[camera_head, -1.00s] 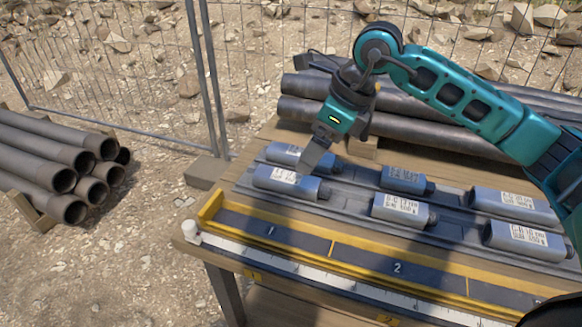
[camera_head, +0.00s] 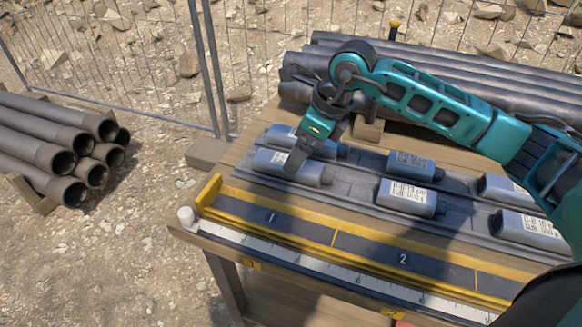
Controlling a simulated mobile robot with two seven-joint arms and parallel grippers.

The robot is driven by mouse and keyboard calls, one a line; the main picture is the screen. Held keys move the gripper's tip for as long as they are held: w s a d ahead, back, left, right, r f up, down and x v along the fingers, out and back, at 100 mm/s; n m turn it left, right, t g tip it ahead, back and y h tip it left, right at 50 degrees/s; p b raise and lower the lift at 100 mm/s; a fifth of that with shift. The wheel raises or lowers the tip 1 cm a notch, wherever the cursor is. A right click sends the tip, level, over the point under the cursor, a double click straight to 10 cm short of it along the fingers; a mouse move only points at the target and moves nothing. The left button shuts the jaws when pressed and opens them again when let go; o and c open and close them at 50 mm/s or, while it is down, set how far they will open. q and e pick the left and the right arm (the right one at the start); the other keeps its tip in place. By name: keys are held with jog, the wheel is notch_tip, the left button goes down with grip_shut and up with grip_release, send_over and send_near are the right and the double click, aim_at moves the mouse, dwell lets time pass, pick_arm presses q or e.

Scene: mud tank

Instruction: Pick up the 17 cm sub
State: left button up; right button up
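Several grey cylindrical subs with white labels lie in two rows on the grey rack (camera_head: 340,192) on the bench. My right gripper (camera_head: 295,165) points down at the front-left sub (camera_head: 268,161), its fingers overlapping the sub's right part. The rear-left sub (camera_head: 281,133) is partly behind the gripper. A middle rear sub (camera_head: 410,164) and a middle front sub (camera_head: 406,197) lie to the right. The labels are too blurred to read surely, so I cannot tell which sub is 17 cm. The fingers show side-on, so their opening and any contact are unclear. My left gripper is out of view.
Two more subs, a rear one (camera_head: 500,187) and a front one (camera_head: 528,229), lie at the right. A yellow-edged strip with numbered sections (camera_head: 365,247) and a white ruler (camera_head: 320,270) run along the bench front. Long pipes (camera_head: 440,78) lie behind; more pipes (camera_head: 45,150) are stacked left.

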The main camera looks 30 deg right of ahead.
jog(key=x, duration=0.4)
jog(key=shift+w+a+f, duration=0.1)
jog(key=shift+w+f, duration=0.05)
jog(key=c, duration=1.4)
jog(key=shift+c, duration=0.4)
